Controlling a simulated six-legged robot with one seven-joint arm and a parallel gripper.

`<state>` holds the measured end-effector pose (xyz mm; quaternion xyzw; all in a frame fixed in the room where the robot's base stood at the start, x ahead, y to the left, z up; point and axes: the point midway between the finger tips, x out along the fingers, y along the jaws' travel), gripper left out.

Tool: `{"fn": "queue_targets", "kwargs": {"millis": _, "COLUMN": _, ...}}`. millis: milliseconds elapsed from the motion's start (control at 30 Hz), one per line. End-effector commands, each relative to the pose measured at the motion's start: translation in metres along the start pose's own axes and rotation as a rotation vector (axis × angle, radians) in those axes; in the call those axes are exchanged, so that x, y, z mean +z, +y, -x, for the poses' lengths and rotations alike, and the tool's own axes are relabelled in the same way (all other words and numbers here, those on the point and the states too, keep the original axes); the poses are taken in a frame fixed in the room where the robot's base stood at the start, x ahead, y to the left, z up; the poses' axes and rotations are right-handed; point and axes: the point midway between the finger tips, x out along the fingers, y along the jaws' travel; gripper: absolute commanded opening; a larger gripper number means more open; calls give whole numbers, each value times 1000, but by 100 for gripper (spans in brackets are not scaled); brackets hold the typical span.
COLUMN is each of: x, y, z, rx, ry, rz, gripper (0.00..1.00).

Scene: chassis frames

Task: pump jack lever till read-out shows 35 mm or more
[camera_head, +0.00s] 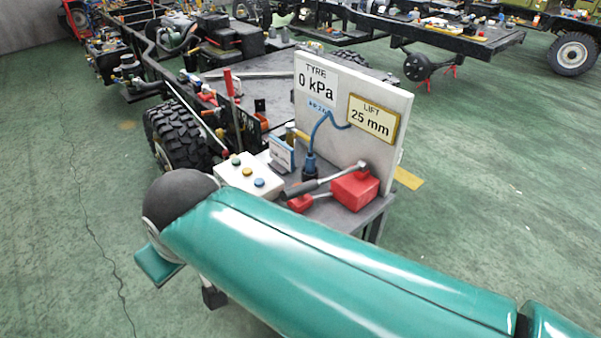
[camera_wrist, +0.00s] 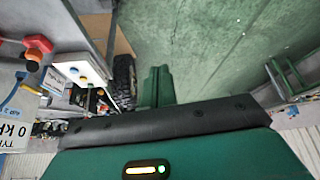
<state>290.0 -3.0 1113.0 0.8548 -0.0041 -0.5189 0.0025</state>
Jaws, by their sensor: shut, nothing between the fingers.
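The jack lever (camera_head: 318,184), a dark grip on a metal rod, slants up to the right beside a red block (camera_head: 355,189) on the bench. A smaller red part (camera_head: 300,203) lies by its lower end. The lift read-out (camera_head: 371,117) shows 25 mm. In the wrist view, my gripper (camera_wrist: 158,72) is shut and empty, with green floor behind its fingers. A red part (camera_wrist: 38,43) shows at the left of that view, apart from my fingers. My teal arm crosses the front of the head view and hides most of the gripper there.
The tyre read-out (camera_head: 317,85) shows 0 kPa on the upright board. A white button box (camera_head: 250,177) sits at the bench's left; it also shows in the wrist view (camera_wrist: 82,72). A black tyre (camera_head: 185,133) stands behind it. Open green floor (camera_head: 70,230) lies left.

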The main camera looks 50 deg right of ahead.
Motion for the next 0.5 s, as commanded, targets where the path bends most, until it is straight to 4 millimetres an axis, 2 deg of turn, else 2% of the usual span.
{"fn": "queue_targets", "kwargs": {"millis": 167, "x": -24, "y": 22, "z": 4, "rx": 44, "ry": -71, "rz": -17, "gripper": 0}}
{"fn": "queue_targets", "kwargs": {"millis": 500, "x": -75, "y": 95, "z": 12, "rx": 93, "ry": -270, "rz": -50, "gripper": 0}}
